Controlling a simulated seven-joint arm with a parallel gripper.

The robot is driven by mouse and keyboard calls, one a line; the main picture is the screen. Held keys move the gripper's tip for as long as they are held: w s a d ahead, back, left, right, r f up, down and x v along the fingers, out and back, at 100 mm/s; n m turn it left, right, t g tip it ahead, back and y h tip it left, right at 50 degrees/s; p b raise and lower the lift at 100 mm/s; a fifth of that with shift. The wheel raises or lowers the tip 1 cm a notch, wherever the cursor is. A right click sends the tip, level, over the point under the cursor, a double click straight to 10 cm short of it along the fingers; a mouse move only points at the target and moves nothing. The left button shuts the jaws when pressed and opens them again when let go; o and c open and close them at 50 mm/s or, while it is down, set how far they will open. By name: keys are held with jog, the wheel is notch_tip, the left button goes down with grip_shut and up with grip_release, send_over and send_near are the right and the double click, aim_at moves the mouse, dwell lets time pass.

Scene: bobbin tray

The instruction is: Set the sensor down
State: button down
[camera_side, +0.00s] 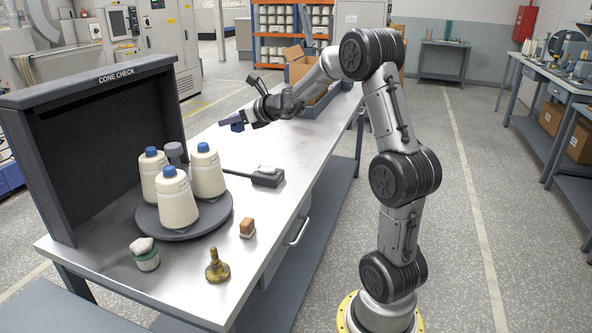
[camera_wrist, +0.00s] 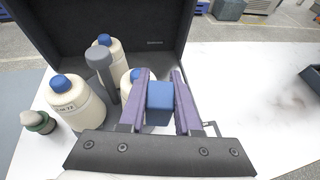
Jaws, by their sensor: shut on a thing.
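My gripper (camera_side: 243,121) is shut on a small blue block, which I take to be the sensor, above the bench left of the arm. In the wrist view the blue sensor (camera_wrist: 159,102) sits between the two purple fingers of my gripper (camera_wrist: 159,92). It is held in the air, and its underside is hidden. Three cream cones with blue caps, one of them the front cone (camera_side: 176,200), stand on a dark round plate (camera_side: 188,233) around a grey post (camera_side: 175,153).
A dark booth marked CONE CHECK (camera_side: 80,140) stands behind the cones. A green-based brush (camera_side: 145,256), a brass piece (camera_side: 217,268) and a small wooden block (camera_side: 247,227) stand near the front. A grey tray with a cardboard box (camera_side: 303,68) is at the far end. Bare bench (camera_side: 235,153) lies between.

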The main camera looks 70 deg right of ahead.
jog(key=s+d+f+m+g+h, duration=0.1)
jog(key=s+d+m+g+h, duration=0.45)
jog(key=s+d, duration=1.1)
jog(key=m+t+h, duration=0.1)
jog(key=t, duration=0.1)
send_over(294, 166)
jog(key=f, duration=2)
jog(key=shift+a+f, duration=0.2)
jog(key=shift+f, duration=0.05)
jog(key=shift+w+d+f, duration=0.1)
jog(key=shift+d+f, duration=0.05)
jog(key=shift+f, duration=0.8)
jog(key=shift+d+f, duration=0.1)
jog(key=shift+f, duration=0.8)
